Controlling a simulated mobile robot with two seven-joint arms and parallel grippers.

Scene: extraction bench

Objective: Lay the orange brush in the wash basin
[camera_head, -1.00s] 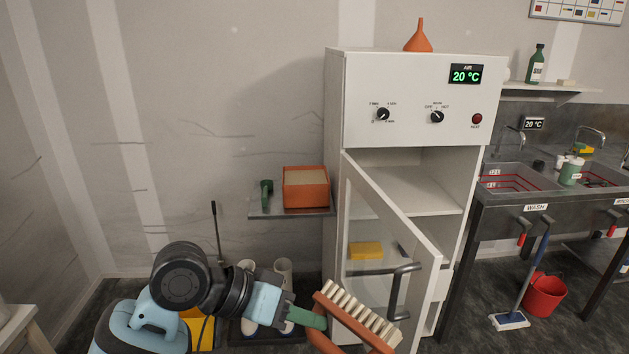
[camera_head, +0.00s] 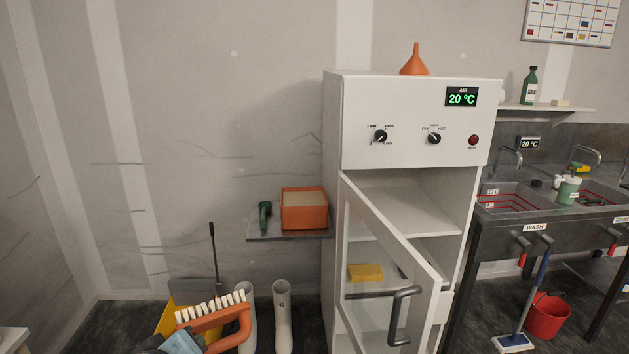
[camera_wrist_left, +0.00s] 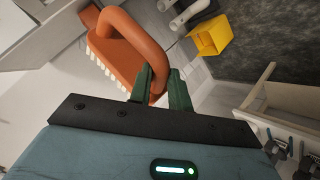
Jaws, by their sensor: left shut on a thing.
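The orange brush (camera_head: 215,321) with pale bristles is in my left gripper, low at the left of the head view. The left wrist view shows the brush (camera_wrist_left: 122,60) with its looped handle between the two green fingers of my left gripper (camera_wrist_left: 162,88), which is shut on it. In the head view the fingers are mostly hidden. The wash basin (camera_head: 508,193) is the left sink at the right of the head view, with red level lines inside and a WASH label on its front. The brush is far from it, beyond the cabinet. My right gripper is not seen.
A white cabinet (camera_head: 333,200) stands between, with its glass door (camera_head: 385,255) swung open towards me. A small shelf (camera_head: 285,236) holds an orange box. White boots (camera_head: 283,315) stand below. A blue-handled mop (camera_head: 538,290) and a red bucket (camera_head: 547,318) are under the sinks.

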